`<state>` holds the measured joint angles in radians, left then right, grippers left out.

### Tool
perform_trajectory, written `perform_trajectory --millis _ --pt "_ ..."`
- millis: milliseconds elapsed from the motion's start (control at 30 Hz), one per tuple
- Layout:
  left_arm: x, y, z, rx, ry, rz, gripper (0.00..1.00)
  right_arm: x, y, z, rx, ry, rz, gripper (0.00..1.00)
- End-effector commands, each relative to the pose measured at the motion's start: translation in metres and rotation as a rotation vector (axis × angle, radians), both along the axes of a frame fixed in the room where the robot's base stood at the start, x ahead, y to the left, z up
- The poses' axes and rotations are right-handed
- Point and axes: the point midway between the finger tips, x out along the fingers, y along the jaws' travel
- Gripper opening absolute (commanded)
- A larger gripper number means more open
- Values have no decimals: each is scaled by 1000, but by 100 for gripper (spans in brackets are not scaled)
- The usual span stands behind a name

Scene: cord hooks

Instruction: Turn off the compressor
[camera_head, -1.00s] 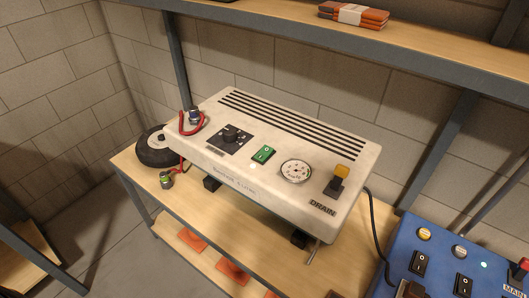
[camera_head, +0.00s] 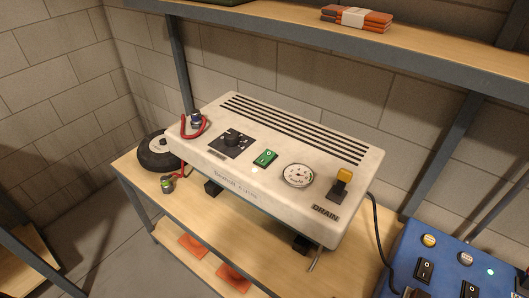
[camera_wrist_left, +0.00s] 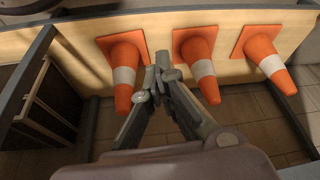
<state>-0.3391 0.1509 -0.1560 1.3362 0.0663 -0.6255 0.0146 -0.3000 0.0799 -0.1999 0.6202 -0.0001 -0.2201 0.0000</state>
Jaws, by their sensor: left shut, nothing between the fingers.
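The compressor (camera_head: 275,207) is a cream box on a wooden bench in the head view. Its top carries a black dial (camera_head: 232,138), a green rocker switch (camera_head: 265,158), a round gauge (camera_head: 298,175) and a yellow-topped drain lever (camera_head: 343,179). A small light shows beside the green switch. In the left wrist view my left gripper (camera_wrist_left: 163,72) is shut and empty, above a wooden surface with orange cones. It is away from the compressor and out of the head view. My right gripper is in neither view.
A blue panel (camera_head: 445,275) with black switches stands at the lower right. A black cord runs between it and the compressor. A shelf (camera_head: 440,57) with an orange bundle hangs above. A wheel (camera_head: 158,152) sits at the left. Orange cones (camera_wrist_left: 199,67) stand on a board.

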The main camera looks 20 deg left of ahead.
Motion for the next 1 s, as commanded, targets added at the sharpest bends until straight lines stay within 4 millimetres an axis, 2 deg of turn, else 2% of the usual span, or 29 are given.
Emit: perform_trajectory --millis 33,100,200,367,467,500,600,700,800,900,1000 --pt "30 3 24 -8 -62 5 0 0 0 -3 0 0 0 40" --pt "64 5 57 -23 -133 9 0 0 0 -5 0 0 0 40" --pt "105 6 109 -47 -237 9 0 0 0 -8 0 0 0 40" --pt "155 2 201 -88 -404 -11 0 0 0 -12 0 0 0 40" --pt "189 -1 278 -128 -560 -38 0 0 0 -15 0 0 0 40" --pt "199 -4 310 -145 -624 -54 0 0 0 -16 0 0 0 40" --pt "210 -14 379 -186 -756 -96 0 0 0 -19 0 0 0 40" --pt "213 -24 434 -220 -862 -139 0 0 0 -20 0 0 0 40" --pt "216 -30 477 -252 -959 -172 0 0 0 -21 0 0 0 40" --pt "221 -32 504 -279 -1029 -190 0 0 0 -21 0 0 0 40" --pt "224 -32 518 -295 -1066 -196 0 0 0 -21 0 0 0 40"
